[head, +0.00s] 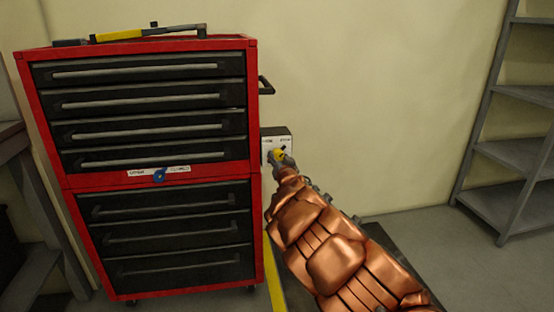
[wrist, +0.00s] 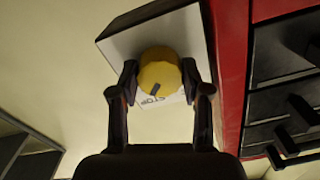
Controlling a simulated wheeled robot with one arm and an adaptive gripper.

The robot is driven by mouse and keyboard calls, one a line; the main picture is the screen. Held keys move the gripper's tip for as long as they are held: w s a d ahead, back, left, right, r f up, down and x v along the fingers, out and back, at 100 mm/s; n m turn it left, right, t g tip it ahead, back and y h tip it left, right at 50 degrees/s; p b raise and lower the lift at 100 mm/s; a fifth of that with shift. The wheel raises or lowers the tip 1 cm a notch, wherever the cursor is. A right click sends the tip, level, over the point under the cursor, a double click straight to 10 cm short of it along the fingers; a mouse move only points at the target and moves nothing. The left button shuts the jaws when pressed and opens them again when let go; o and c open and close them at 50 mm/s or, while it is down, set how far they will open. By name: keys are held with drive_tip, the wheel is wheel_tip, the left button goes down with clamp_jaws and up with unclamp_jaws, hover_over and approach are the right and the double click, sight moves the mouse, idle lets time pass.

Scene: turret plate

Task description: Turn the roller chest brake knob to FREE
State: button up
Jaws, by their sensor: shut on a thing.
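A yellow round knob (head: 278,154) sits on a white-faced box beside the red roller chest (head: 254,120). In the wrist view the knob (wrist: 158,72) shows a dark pointer mark toward the lower left, by the printed word STOP (wrist: 152,99). In the head view the mark points to the upper right, toward the right-hand label. The other label is too small to read surely. My gripper (wrist: 159,68) is shut on the knob, one finger on each side. In the head view my gripper (head: 280,161) partly covers the knob and plate.
A blue knob (head: 159,175) with a label strip is on the chest front. A black side handle (head: 266,86) juts out above the box. A yellow-handled tool (head: 118,35) lies on the chest top. Grey shelves (head: 515,155) stand at the right. Bare wall lies between.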

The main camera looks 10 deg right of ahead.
drive_tip(key=c, duration=0.4)
drive_tip(key=shift+a, duration=0.1)
drive_tip(key=shift+c, duration=0.2)
drive_tip(key=shift+n, duration=0.4)
drive_tip(key=n+b, duration=0.2)
drive_tip(key=n, duration=0.1)
drive_tip(key=shift+n, duration=0.3)
drive_tip(key=n+b, duration=0.3)
drive_tip(key=n, duration=0.1)
drive_tip(key=shift+n, duration=0.3)
drive_tip(key=n+b, duration=0.3)
drive_tip(key=shift+n, duration=0.3)
drive_tip(key=n+b, duration=0.2)
drive_tip(key=n, duration=0.1)
drive_tip(key=shift+r+n+b, duration=0.1)
drive_tip(key=shift+n+b, duration=0.3)
drive_tip(key=shift+r+n+b, duration=0.1)
drive_tip(key=shift+n+b, duration=0.4)
drive_tip(key=shift+n, duration=0.2)
